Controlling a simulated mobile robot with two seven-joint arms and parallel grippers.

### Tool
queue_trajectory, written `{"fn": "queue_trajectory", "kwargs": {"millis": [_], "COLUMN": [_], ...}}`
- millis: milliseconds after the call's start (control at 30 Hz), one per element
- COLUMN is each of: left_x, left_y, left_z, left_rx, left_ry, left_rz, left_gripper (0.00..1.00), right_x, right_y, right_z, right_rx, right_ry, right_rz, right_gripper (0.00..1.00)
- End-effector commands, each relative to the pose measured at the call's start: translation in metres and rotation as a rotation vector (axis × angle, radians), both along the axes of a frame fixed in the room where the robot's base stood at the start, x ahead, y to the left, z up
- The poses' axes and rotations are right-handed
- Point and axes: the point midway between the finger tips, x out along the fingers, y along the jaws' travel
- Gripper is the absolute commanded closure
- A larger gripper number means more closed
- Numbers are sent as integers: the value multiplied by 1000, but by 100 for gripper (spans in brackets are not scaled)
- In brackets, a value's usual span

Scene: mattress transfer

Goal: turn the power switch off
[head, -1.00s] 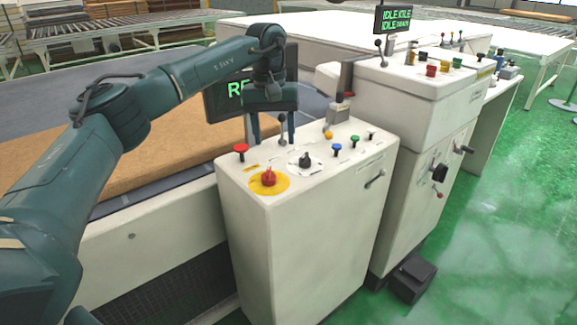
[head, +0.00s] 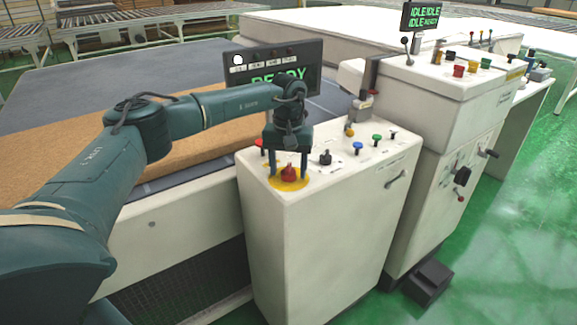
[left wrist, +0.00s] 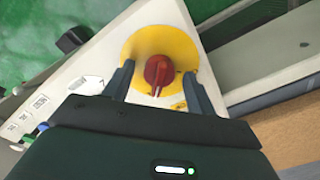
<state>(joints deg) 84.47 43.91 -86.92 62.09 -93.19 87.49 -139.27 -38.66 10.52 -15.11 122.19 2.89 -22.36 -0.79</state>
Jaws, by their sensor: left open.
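The power switch is a red rotary knob (head: 289,173) on a round yellow plate (head: 290,184), at the near left corner of the white control cabinet's top (head: 336,176). It also shows in the left wrist view as a red knob (left wrist: 158,72) on its yellow plate (left wrist: 140,46). My left gripper (head: 289,174) points down over the knob. Its fingers (left wrist: 158,82) are open, one on each side of the knob, with gaps between them and it. Whether the fingertips touch the plate I cannot tell. My right gripper is not in view.
Beside the knob are a black selector (head: 325,157), a blue button (head: 357,147) and a green button (head: 377,139). A red button (head: 260,143) is partly hidden behind my gripper. A display (head: 275,82) reading "READY" stands behind. A brown mattress (head: 190,146) lies left.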

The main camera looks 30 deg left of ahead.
Motion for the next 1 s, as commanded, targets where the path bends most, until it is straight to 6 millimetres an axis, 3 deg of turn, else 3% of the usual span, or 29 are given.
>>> {"fn": "queue_trajectory", "kwargs": {"millis": [300, 833, 1000], "left_x": [0, 0, 0], "left_y": [0, 0, 0], "left_z": [-3, -3, -2], "left_rx": [0, 0, 0], "left_ry": [0, 0, 0], "left_rz": [0, 0, 6], "left_gripper": [44, 87, 88], "right_x": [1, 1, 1], "right_y": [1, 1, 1], "right_z": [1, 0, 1], "right_rx": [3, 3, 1], "right_ry": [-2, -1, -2], "right_rz": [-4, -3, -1], "right_gripper": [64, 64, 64]}}
